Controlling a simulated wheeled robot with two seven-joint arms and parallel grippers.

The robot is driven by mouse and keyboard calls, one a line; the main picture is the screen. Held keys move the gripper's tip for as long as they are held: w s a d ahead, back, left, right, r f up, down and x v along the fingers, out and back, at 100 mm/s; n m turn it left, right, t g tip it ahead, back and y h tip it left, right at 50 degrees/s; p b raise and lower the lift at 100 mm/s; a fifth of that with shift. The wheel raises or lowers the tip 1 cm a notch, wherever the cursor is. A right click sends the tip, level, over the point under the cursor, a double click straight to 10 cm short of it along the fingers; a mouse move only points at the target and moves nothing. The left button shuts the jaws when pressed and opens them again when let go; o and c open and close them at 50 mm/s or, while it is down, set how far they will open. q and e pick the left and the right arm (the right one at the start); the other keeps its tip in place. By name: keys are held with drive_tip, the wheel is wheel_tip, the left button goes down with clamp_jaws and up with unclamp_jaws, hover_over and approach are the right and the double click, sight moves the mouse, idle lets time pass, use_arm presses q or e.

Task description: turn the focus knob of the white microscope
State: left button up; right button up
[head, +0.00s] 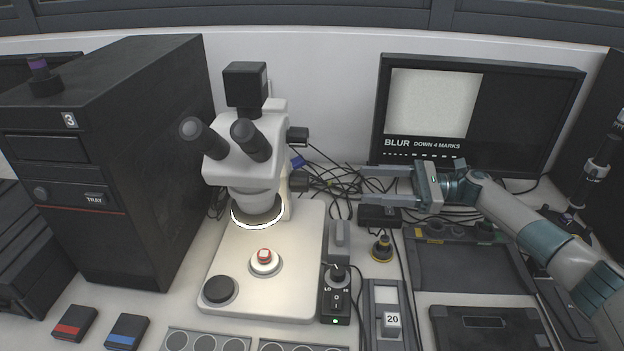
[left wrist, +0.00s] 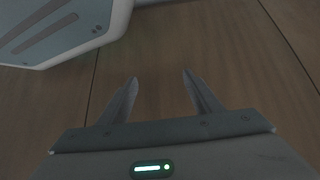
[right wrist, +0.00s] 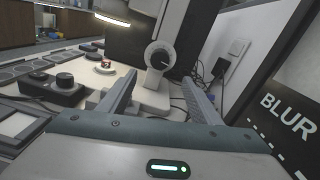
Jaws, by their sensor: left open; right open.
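The white microscope (head: 238,172) stands upright on its pale base, with a lit ring under its head.
A monitor (head: 520,115) behind my right gripper reads "BLUR DOWN 4 MARKS". Loose black cables (head: 338,180) lie between microscope and gripper. A lamp control box (head: 337,285) stands right of the base. A black computer tower (head: 150,130) stands at left.

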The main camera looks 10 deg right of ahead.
sight(300, 182)
use_arm(q)
drive_tip(key=s+a+f+g+p, duration=0.2)
drive_tip(key=s, duration=0.4)
drive_tip(key=s+a+f+g+y+p, duration=0.1)
drive_tip(key=s+a+f+p, duration=0.1)
drive_tip(key=s, duration=0.4)
drive_tip(key=shift+a+g, duration=0.4)
drive_tip(key=shift+a, duration=0.1)
use_arm(e)
drive_tip(key=w+a, duration=0.2)
drive_tip(key=a, duration=1.2)
drive_tip(key=shift+w+a, duration=0.2)
drive_tip(key=shift+w, duration=0.05)
use_arm(q)
drive_tip(key=shift+s, duration=0.1)
use_arm(e)
drive_tip(key=c, duration=1)
use_arm(q)
drive_tip(key=shift+f, duration=0.1)
use_arm(e)
drive_tip(key=shift+c, duration=0.2)
